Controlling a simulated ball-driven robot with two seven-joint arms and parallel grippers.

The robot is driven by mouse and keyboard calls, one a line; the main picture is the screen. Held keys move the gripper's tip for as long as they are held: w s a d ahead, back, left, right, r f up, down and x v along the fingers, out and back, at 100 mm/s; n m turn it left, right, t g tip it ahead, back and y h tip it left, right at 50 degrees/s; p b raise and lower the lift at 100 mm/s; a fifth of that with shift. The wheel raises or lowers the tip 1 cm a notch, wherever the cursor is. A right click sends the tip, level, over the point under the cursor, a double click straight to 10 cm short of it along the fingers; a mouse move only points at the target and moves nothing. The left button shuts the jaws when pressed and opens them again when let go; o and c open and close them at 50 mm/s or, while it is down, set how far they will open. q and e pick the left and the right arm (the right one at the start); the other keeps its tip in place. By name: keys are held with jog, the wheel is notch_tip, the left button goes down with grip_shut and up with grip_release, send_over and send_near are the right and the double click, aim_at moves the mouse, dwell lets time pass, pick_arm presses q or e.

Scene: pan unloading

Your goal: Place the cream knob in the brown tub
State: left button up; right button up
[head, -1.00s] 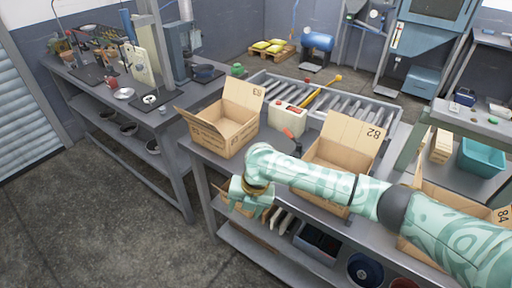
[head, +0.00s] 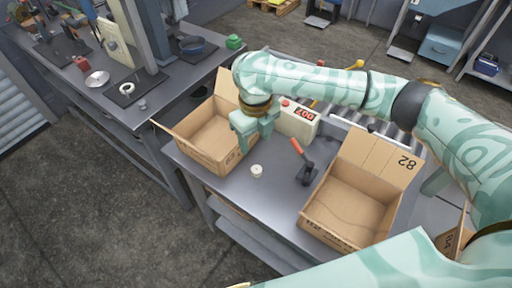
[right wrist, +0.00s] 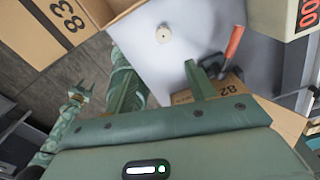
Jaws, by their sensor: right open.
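The cream knob (head: 256,171) is a small pale cylinder standing on the grey bench top, between two cardboard boxes. It also shows in the right wrist view (right wrist: 163,33), beyond the fingertips. My right gripper (head: 256,138) is open and empty above the bench, beside the left box and apart from the knob; its fingers also show in the right wrist view (right wrist: 160,80). I can make out no brown tub for certain. A small green gripper shape, seemingly my left gripper (right wrist: 79,92), shows at the left of the right wrist view; its jaws are too small to judge.
An open cardboard box marked 83 (head: 181,137) stands left of the knob, and one marked 82 (head: 310,216) stands right of it. A red-handled clamp (head: 304,168) and a cream box with a red display (head: 298,121) are nearby. Bench space around the knob is clear.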

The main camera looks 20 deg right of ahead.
jog(key=b, duration=0.3)
send_over(257, 170)
jog(key=f, duration=1)
jog(key=shift+a+f, duration=0.2)
jog(key=shift+a, duration=0.05)
jog(key=shift+f, duration=0.4)
jog(key=f, duration=0.1)
jog(key=f+b, duration=0.1)
jog(key=f, duration=0.3)
jog(key=shift+w+d+b, duration=0.1)
jog(key=shift+d+b, duration=0.2)
jog(key=shift+b, duration=0.05)
jog(key=shift+r, duration=0.15)
jog(key=shift+c, duration=0.8)
pick_arm(q)
jog(key=f, duration=0.2)
jog(key=s+f, duration=0.1)
jog(key=f, duration=0.1)
jog(key=shift+s+f, duration=0.2)
jog(key=shift+f, duration=0.15)
pick_arm(e)
jog(key=c, duration=0.9)
